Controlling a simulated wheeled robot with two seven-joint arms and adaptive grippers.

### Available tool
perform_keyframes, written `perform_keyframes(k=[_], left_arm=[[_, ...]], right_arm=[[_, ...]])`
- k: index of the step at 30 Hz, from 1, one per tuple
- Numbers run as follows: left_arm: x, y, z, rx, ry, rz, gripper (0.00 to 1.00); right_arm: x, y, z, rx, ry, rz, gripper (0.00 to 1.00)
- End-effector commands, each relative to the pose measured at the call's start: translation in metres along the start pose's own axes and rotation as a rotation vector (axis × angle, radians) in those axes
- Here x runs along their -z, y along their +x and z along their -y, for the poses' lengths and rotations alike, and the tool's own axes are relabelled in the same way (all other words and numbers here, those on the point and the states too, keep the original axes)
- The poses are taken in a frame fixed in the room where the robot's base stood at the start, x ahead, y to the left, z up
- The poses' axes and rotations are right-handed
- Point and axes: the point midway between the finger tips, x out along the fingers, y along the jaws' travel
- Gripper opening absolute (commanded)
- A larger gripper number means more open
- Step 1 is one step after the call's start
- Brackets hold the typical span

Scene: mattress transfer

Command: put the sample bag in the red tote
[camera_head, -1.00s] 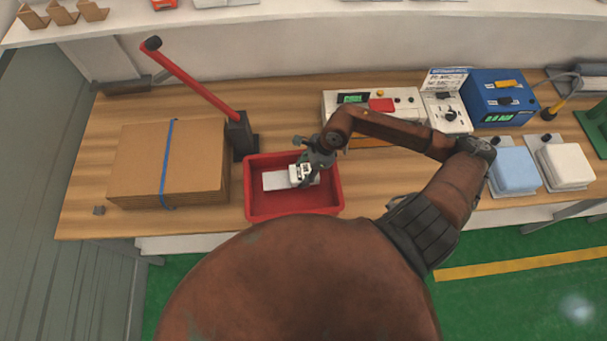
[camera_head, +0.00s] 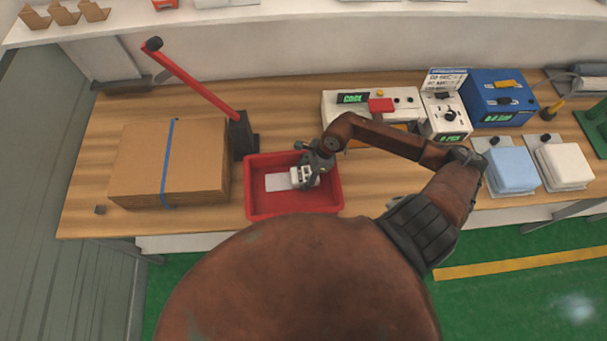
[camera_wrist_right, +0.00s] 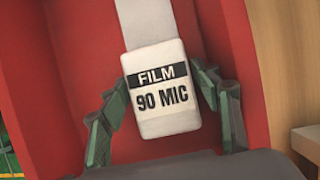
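The sample bag (camera_head: 278,183) is a flat pale strip with a white block labelled "FILM 90 MIC" at one end. It is inside the outline of the red tote (camera_head: 338,202) in the head view. My right gripper (camera_head: 304,177) is over the tote's right half. In the right wrist view the green fingers of my right gripper (camera_wrist_right: 162,85) close on both sides of the labelled block (camera_wrist_right: 163,100). The tote's red wall and floor surround the bag there. Whether the bag touches the floor is unclear. My left gripper is not in view.
A cardboard stack (camera_head: 140,165) with a blue strap and a red-handled lever tool (camera_head: 195,80) stand left of the tote. A sealer-like machine (camera_head: 350,105), a blue device (camera_head: 500,100) and pads of blue (camera_head: 512,170) and white (camera_head: 563,165) cloth are to the right.

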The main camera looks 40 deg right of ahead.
Motion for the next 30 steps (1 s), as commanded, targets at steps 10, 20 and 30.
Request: perform_keyframes(k=[10,20,30], left_arm=[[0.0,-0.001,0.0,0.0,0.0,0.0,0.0],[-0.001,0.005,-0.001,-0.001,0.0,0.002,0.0],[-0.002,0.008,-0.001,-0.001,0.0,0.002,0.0]], right_arm=[[0.0,-0.01,0.001,0.001,-0.001,-0.001,0.57],[0.001,-0.075,0.0,0.003,-0.003,-0.004,0.57],[0.0,-0.119,0.0,0.001,0.0,-0.001,0.57]])
